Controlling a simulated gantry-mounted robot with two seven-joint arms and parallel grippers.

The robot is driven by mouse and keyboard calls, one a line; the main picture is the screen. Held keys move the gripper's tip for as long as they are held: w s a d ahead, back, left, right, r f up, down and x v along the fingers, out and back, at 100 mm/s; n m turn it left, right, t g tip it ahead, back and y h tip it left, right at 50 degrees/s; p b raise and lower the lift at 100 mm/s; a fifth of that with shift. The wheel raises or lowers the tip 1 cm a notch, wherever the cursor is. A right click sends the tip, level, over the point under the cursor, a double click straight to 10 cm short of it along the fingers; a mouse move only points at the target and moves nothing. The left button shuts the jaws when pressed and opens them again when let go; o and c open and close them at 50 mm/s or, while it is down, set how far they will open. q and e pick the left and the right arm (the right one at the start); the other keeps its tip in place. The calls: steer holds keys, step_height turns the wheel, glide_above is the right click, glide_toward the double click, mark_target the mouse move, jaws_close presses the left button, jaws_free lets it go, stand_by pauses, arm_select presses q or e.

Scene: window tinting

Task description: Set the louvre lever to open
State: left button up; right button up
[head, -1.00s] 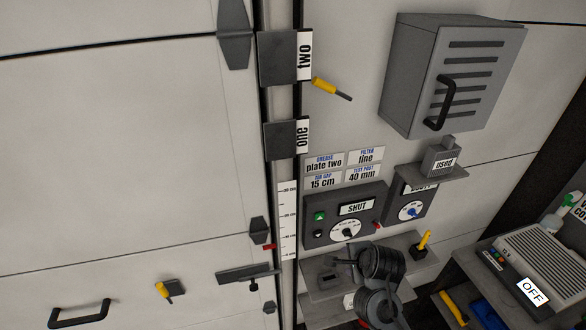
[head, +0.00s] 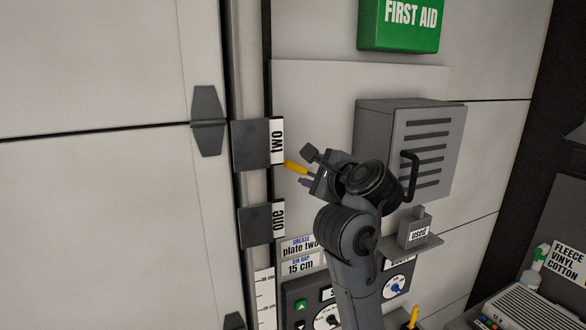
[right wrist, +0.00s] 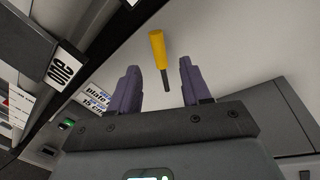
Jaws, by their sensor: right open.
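The lever (head: 296,168) has a yellow grip and a dark stem. It sticks out of the pale wall panel just right of the plate marked "two". In the right wrist view the lever (right wrist: 157,50) appears ahead of the fingers, across the gap between them, with its stem end toward the hand. My right gripper (head: 308,177) is at the lever's right end in the head view and hides part of the stem. It is open and empty, with purple-grey fingers apart in the right wrist view (right wrist: 161,85). I cannot tell whether it touches the lever. My left gripper is not in view.
Plates marked "two" (head: 252,145) and "one" (head: 258,226) stand close left of the lever. A louvred grey box (head: 440,125) with a black handle projects at right. A "used" container (head: 414,229) sits on a small shelf below. A first aid box (head: 401,22) hangs above.

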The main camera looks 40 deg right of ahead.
mark_target(296, 167)
steer(key=p+x, duration=0.1)
steer(key=x, duration=0.8)
steer(key=shift+w+f, duration=0.1)
steer(key=shift+w, duration=0.25)
jaws_close()
